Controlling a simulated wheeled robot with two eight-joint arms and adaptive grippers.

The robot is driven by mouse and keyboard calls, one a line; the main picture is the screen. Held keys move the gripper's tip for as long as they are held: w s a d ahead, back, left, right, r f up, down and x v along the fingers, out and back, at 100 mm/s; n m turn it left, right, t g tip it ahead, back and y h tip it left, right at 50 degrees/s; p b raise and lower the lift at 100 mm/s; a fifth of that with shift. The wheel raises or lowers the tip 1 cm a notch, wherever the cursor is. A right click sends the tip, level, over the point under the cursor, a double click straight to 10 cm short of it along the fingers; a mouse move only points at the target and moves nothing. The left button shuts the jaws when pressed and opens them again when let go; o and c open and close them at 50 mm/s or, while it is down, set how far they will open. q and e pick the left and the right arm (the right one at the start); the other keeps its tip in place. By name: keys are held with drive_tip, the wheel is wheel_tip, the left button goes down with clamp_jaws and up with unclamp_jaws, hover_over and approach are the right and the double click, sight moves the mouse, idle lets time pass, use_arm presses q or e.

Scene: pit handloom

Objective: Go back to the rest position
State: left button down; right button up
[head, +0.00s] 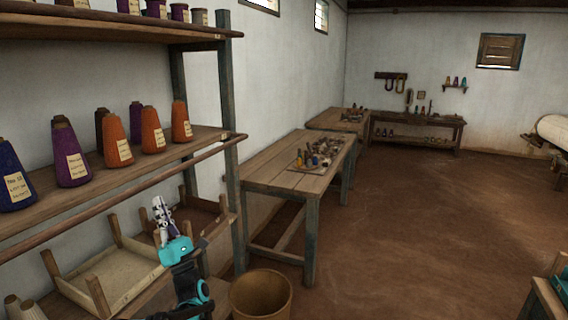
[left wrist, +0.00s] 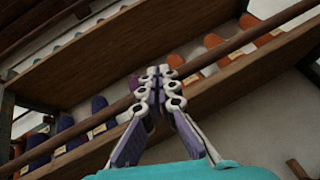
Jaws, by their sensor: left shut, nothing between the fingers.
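My left gripper (head: 160,212) is raised in front of the yarn shelf, at the lower left of the head view. It points up, and its fingers are shut together with nothing between them. The left wrist view also shows the shut gripper (left wrist: 158,80), with the shelf boards beyond it. My right gripper is not in view.
The shelf (head: 135,183) holds orange cones (head: 117,140) and purple cones (head: 70,152). Trays (head: 100,292) lie on its lower level. A round bin (head: 260,296) stands beside it. A wooden table (head: 280,180) with small items stands beyond.

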use_arm(q)
drive_tip(key=w+d+r+m+t+h, duration=0.15)
drive_tip(key=d+m+h, duration=0.55)
drive_tip(key=m+h, duration=0.8)
drive_tip(key=s+d+f+m+g+h, duration=0.45)
drive_tip(key=s+d+f+m, duration=0.2)
drive_tip(key=m, duration=0.45)
drive_tip(key=s+d+f+m+g, duration=0.1)
drive_tip(key=s+f+m+g, duration=0.4)
drive_tip(key=s+f, duration=0.6)
drive_tip(key=s+f+m+g, duration=0.6)
drive_tip(key=s+f, duration=0.4)
drive_tip(key=s, duration=0.6)
drive_tip(key=shift+s+d+f+m, duration=0.35)
drive_tip(key=shift+s+f+m, duration=0.05)
drive_tip(key=shift+m, duration=0.1)
